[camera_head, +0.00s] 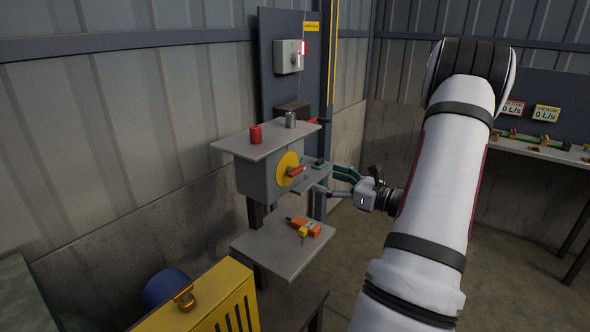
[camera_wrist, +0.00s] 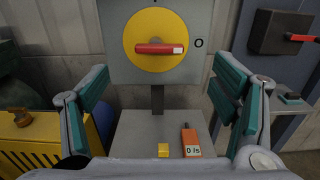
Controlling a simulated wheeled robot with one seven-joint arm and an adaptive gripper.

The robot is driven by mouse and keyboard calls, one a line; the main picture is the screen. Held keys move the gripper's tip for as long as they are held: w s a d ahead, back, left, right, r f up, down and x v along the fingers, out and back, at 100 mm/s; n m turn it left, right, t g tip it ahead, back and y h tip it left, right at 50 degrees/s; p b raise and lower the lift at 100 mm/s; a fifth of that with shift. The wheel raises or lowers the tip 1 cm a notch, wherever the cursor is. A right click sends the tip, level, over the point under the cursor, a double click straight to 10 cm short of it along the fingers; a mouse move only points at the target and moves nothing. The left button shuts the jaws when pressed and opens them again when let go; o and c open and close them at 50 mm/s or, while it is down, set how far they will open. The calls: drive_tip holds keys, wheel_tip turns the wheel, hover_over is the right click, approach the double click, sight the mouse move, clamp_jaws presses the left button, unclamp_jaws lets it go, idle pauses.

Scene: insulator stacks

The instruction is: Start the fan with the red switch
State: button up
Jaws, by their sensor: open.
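The red switch (camera_wrist: 160,48) is a red bar handle on a round yellow plate (camera_wrist: 157,22). It lies level, its white-marked end pointing right near a "0" mark; another mark above the plate is cut off by the picture edge. In the head view the red handle (camera_head: 296,171) sits on the front of a grey box (camera_head: 258,178). My gripper (camera_wrist: 160,88) is open and empty in front of the switch, its fingers spread to either side, apart from it. In the head view my gripper (camera_head: 338,180) is right of the box. I cannot identify a fan.
Below the switch is a grey shelf (camera_head: 270,255) with an orange device (camera_head: 308,225) and a small yellow block (camera_wrist: 163,150). A red can (camera_head: 255,134) and a grey cylinder (camera_head: 291,120) stand on the box top. A dark box with a red lever (camera_wrist: 300,38) is at right. A yellow slotted housing (camera_head: 215,300) stands front left.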

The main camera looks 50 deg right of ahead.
sight(299, 170)
drive_tip(key=w, duration=0.7)
drive_tip(key=w+a, duration=0.1)
drive_tip(key=w, duration=0.2)
drive_tip(key=shift+w+p, duration=0.4)
drive_tip(key=c, duration=1.2)
